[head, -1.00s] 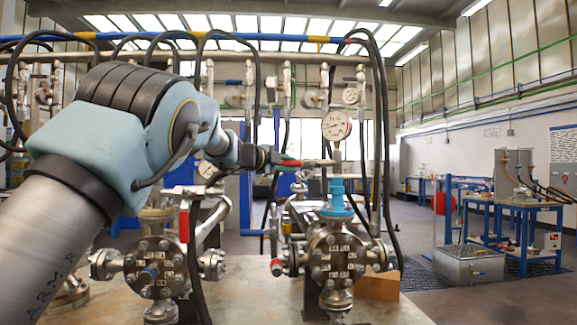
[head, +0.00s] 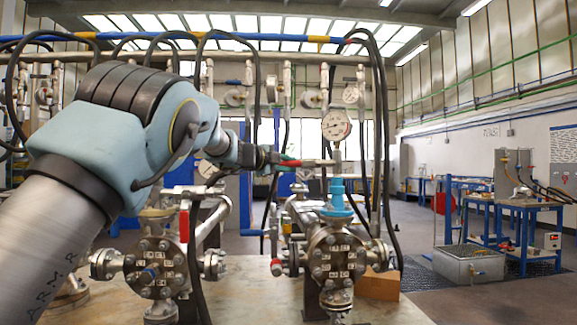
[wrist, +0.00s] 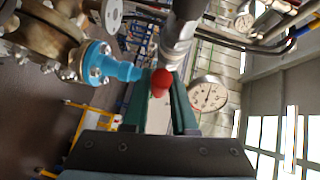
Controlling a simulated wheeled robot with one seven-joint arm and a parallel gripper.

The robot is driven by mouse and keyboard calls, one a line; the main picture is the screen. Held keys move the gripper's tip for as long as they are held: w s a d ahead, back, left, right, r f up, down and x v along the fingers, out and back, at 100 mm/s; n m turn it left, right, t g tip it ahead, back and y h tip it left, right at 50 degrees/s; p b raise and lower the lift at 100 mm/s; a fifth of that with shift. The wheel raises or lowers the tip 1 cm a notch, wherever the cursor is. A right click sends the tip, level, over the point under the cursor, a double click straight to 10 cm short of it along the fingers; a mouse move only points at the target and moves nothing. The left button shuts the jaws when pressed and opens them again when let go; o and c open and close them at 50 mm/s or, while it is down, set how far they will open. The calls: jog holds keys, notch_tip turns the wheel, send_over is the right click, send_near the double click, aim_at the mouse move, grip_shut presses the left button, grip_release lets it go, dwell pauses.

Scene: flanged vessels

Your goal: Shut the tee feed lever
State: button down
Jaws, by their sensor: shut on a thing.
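The tee feed lever (head: 318,162) has a red end and a grey bar. It lies about level, running left from the upright pipe under a round gauge (head: 336,125). A blue flanged fitting (head: 337,196) stands below that pipe, on top of the right vessel (head: 337,255). My gripper (head: 290,162) is at the lever's red end, left of the pipe. In the wrist view the red end (wrist: 161,83) sits between my green fingers, which are shut on it. The blue fitting (wrist: 112,68) and the gauge (wrist: 207,95) flank it there. The lever's pivot is hard to make out.
A second flanged vessel (head: 157,262) stands left under my arm, with a red upright handle (head: 184,222). Another red-tipped handle (head: 277,267) is on the right vessel's left side. Black hoses (head: 385,140) hang close right of the gauge. Open floor lies further right.

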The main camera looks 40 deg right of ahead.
jog(key=shift+f, duration=0.15)
jog(key=f+b, duration=0.1)
jog(key=b, duration=0.2)
jog(key=shift+f+n+h, duration=0.15)
jog(key=shift+n+h, duration=0.25)
jog(key=s+d+f+n+t+h+b, duration=0.1)
jog(key=s+d+f+n+t+b, duration=0.1)
jog(key=n+t+b, duration=0.6)
jog(key=s+d+f+n+t+h+b, duration=0.2)
jog(key=d+f+n+t+b, duration=0.1)
jog(key=n+t+b, duration=0.5)
jog(key=shift+s+d+f+n+b, duration=0.15)
jog(key=shift+s+d+n+b, duration=0.2)
jog(key=shift+n+b, duration=2.15)
jog(key=shift+n+p, duration=0.7)
jog(key=c, duration=0.7)
grip_release()
